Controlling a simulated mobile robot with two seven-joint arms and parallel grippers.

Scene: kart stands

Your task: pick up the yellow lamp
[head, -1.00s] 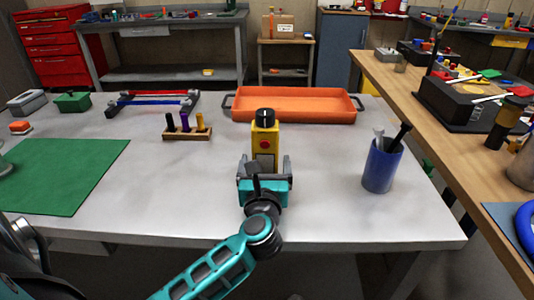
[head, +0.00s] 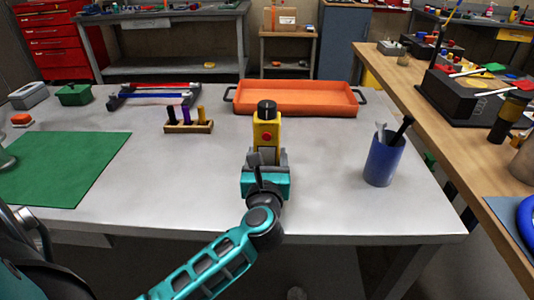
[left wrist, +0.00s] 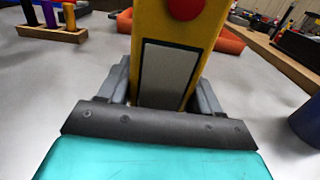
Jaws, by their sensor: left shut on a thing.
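The yellow lamp (head: 267,130) stands upright near the middle of the grey table in the head view, with a black top and a red button on its front. In the left wrist view the lamp (left wrist: 175,30) fills the centre, with a grey panel below the red button. My left gripper (head: 266,158) is shut on the lower part of the lamp, one finger on each side. The fingers also show in the left wrist view (left wrist: 163,88). The lamp's base is hidden behind the gripper. My right gripper is not in view.
An orange tray (head: 297,111) lies behind the lamp. A blue cup (head: 383,163) with tools stands to the right. A wooden block with several pegs (head: 188,128) is at the left, and a green mat (head: 62,168) lies further left. The front of the table is clear.

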